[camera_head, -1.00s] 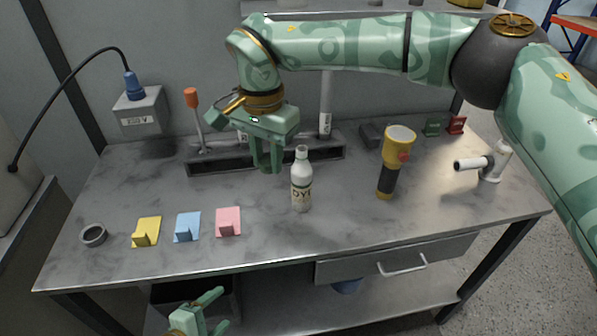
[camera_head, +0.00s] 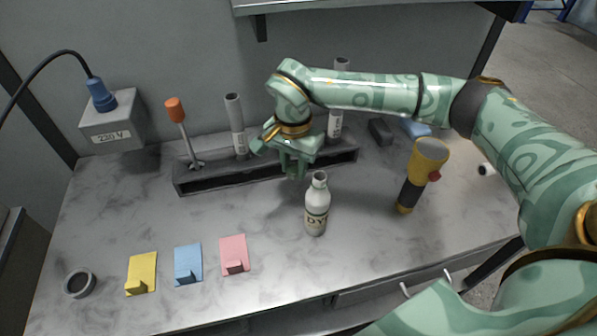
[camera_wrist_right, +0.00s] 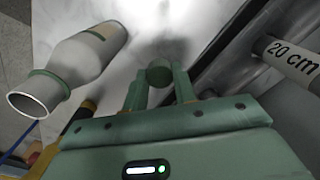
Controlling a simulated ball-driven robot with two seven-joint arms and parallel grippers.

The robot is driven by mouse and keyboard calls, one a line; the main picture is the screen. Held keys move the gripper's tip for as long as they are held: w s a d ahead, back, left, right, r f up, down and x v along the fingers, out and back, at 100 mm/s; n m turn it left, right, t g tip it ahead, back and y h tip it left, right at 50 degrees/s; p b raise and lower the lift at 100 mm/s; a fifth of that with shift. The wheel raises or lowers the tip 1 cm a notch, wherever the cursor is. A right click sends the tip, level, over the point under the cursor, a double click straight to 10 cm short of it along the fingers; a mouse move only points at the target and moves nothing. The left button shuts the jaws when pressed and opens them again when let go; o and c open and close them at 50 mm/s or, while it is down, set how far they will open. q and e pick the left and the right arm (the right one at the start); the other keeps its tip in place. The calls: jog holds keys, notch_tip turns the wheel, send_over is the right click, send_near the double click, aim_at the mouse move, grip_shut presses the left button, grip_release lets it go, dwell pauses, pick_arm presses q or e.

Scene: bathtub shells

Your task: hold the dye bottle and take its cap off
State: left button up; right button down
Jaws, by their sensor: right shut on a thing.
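The white dye bottle (camera_head: 317,212) stands upright on the marbled table top, with its label facing me. Its mouth is open and bare, as the right wrist view shows (camera_wrist_right: 67,68). My right gripper (camera_head: 294,172) is just behind and left of the bottle's neck, apart from it. In the right wrist view its fingers are shut on a small round dark green cap (camera_wrist_right: 159,72). The cap is hidden in the head view. My left gripper is out of view.
A dark rack (camera_head: 230,178) holds an orange-handled tool (camera_head: 176,115) and grey tubes behind. A yellow flashlight (camera_head: 424,165) stands right of the bottle. Yellow (camera_head: 141,272), blue (camera_head: 188,264) and pink (camera_head: 234,254) pieces and a grey ring (camera_head: 79,283) lie front left.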

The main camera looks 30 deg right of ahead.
aim_at(296, 200)
jog(key=shift+w+d+f, duration=0.1)
jog(key=shift+d+f, duration=0.1)
jog(key=shift+f, duration=0.1)
notch_tip(296, 200, down, 10)
jog(key=shift+r+b, duration=0.2)
jog(key=shift+b, duration=0.95)
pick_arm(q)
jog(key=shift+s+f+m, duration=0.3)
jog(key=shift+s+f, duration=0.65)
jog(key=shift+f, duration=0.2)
pick_arm(e)
jog(key=c, duration=1.1)
grip_release()
notch_tip(296, 200, up, 12)
jog(key=p, duration=0.2)
jog(key=shift+r+p, duration=0.15)
jog(key=shift+p, duration=0.2)
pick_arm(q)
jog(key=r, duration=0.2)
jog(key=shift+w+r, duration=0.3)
